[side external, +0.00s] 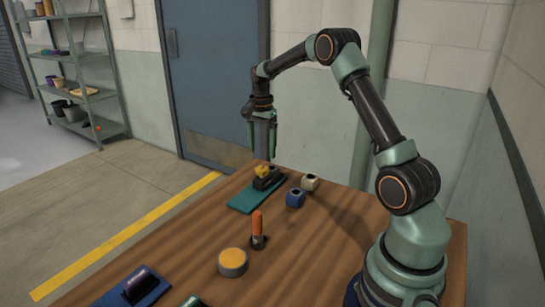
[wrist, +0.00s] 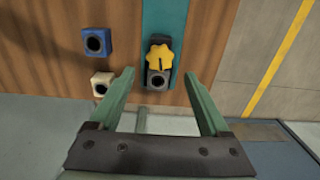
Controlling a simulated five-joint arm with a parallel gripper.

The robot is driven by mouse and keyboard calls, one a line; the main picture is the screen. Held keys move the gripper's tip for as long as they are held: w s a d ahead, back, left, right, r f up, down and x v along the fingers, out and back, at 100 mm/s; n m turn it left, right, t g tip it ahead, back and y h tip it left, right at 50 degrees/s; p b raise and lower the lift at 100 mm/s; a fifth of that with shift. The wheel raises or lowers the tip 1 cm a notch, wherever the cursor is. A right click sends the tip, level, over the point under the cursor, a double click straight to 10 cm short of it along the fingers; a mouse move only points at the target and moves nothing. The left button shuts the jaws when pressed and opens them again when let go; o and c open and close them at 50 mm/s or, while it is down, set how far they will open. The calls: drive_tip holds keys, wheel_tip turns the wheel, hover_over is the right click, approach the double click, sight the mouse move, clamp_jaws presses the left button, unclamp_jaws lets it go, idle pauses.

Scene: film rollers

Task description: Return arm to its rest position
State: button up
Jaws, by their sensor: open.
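My gripper (side external: 261,136) is raised in the air above the far end of the wooden table (side external: 323,238). Its two green fingers are apart, with nothing between them, and it points down. The wrist view also shows the open fingers (wrist: 163,95). Below it, a yellow knob-like piece (side external: 263,171) sits on a dark block on a teal mat (side external: 243,200); the yellow piece is star-shaped in the wrist view (wrist: 162,57). My gripper is well clear of these things.
A blue block (side external: 295,198) and a cream block (side external: 310,182), each with a dark hole, stand right of the mat. An orange-handled tool (side external: 257,228) stands upright near a yellow-topped round tin (side external: 232,262). A dark roller lies on a blue mat (side external: 110,296) at front left.

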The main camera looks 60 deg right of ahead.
drive_tip(key=shift+r, duration=0.55)
drive_tip(key=shift+r, duration=0.1)
drive_tip(key=s+a+r+n+t, duration=0.3)
drive_tip(key=s+a+r+n, duration=0.2)
drive_tip(key=a+r+n, duration=0.5)
drive_tip(key=s+a+r+n+t, duration=0.1)
drive_tip(key=s+a+n+t, duration=0.1)
drive_tip(key=s+a+n, duration=0.6)
drive_tip(key=s+a, duration=0.4)
drive_tip(key=a, duration=0.1)
drive_tip(key=shift+a+t, duration=0.3)
drive_tip(key=shift+a, duration=0.1)
